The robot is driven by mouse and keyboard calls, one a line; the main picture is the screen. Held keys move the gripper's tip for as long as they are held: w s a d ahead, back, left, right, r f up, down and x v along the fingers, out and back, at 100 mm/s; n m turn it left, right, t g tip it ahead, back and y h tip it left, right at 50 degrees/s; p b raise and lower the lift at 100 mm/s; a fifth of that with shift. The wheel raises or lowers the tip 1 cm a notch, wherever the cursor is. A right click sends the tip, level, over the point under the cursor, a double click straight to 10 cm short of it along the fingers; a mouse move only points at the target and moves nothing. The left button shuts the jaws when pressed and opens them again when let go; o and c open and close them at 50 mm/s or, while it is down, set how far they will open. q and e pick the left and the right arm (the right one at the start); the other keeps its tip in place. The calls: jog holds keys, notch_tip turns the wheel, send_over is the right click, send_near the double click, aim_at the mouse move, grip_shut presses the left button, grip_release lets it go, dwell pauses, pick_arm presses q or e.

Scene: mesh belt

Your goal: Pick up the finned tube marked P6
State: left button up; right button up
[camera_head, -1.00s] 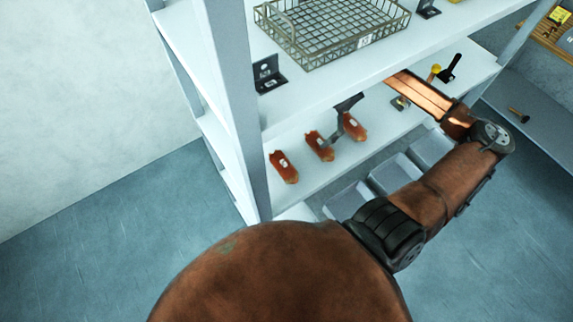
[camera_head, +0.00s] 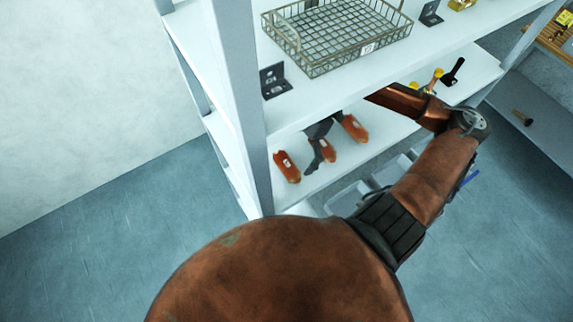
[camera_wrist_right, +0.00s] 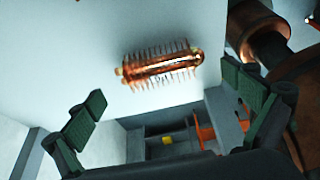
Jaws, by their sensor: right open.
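Three copper-brown finned tubes with small white tags lie on the middle shelf in the head view: a left one (camera_head: 286,167), a middle one (camera_head: 328,151) and a right one (camera_head: 354,128). The tag lettering is too small to read, so I cannot tell which is P6. My right gripper (camera_head: 317,148) is over the shelf beside the middle tube and partly covers it. In the right wrist view one finned tube (camera_wrist_right: 160,66) lies on the white shelf, ahead of the open, empty jaws (camera_wrist_right: 165,89). My left gripper is not in view.
A wire basket (camera_head: 335,35) and a black bracket (camera_head: 273,81) stand on the upper shelf above my right arm. The grey shelf post (camera_head: 238,100) is left of the tubes. Grey bins (camera_head: 348,196) sit below. A black-handled tool (camera_head: 453,72) lies farther right.

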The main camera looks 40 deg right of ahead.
aim_at(288, 163)
jog(key=shift+a+f, duration=0.15)
jog(key=shift+a, duration=0.25)
jog(key=shift+p+x, duration=0.5)
jog(key=shift+x, duration=1.85)
jog(key=shift+d, duration=0.1)
jog(key=shift+c, duration=0.4)
jog(key=c, duration=1)
